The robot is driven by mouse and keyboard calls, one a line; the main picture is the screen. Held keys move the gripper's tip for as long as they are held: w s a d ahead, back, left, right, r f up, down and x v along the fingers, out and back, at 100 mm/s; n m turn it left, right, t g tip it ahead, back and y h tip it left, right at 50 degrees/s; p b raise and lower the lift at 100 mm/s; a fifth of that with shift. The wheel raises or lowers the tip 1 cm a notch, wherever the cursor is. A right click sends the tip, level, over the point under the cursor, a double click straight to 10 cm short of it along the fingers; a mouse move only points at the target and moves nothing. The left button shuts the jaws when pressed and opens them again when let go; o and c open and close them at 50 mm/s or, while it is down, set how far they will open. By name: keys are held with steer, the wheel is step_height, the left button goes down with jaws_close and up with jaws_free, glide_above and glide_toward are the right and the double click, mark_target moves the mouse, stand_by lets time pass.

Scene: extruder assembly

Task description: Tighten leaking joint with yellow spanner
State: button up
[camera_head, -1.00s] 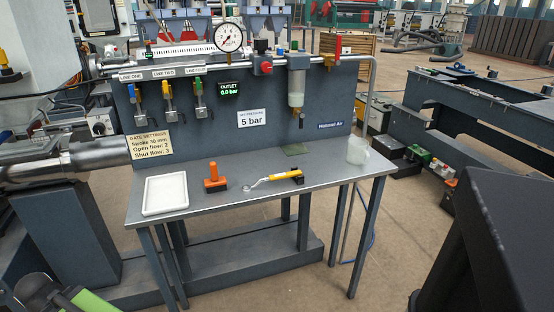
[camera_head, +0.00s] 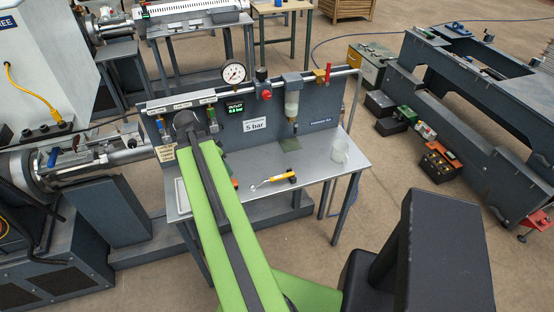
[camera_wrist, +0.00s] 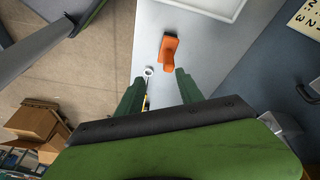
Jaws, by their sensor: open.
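The yellow spanner (camera_head: 277,178) lies on the grey bench, with its silver ring end to the left and a dark piece at its handle's right end. In the wrist view its ring (camera_wrist: 148,71) shows just inside my left finger, and that finger partly hides the handle. My gripper (camera_wrist: 159,75) is open and empty above the bench; its fingers are not clear in the head view. Pipe fittings run along the panel top, with a pressure gauge (camera_head: 233,73) and a red-handled valve (camera_head: 327,73). I cannot tell which joint leaks.
An orange-handled tool (camera_wrist: 169,52) lies ahead of my fingers. A white tray (camera_wrist: 212,10) is beyond it. My arm hides part of the panel and bench.

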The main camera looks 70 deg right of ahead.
steer(key=s+d+r+m+g+p, duration=0.1)
steer(key=s+d+r+m, duration=0.2)
steer(key=s, duration=0.2)
steer(key=s+d+r+m+p, duration=0.1)
steer(key=s+d+r+m, duration=0.1)
steer(key=s+d, duration=0.25)
steer(key=b, duration=1.1)
glide_above(276, 177)
steer(key=w+a, duration=0.2)
step_height(276, 177, down, 12)
steer(key=shift+r, duration=0.15)
steer(key=shift+s+r, duration=0.1)
steer(key=b+x, duration=0.5)
steer(key=shift+d, duration=0.25)
jaws_close()
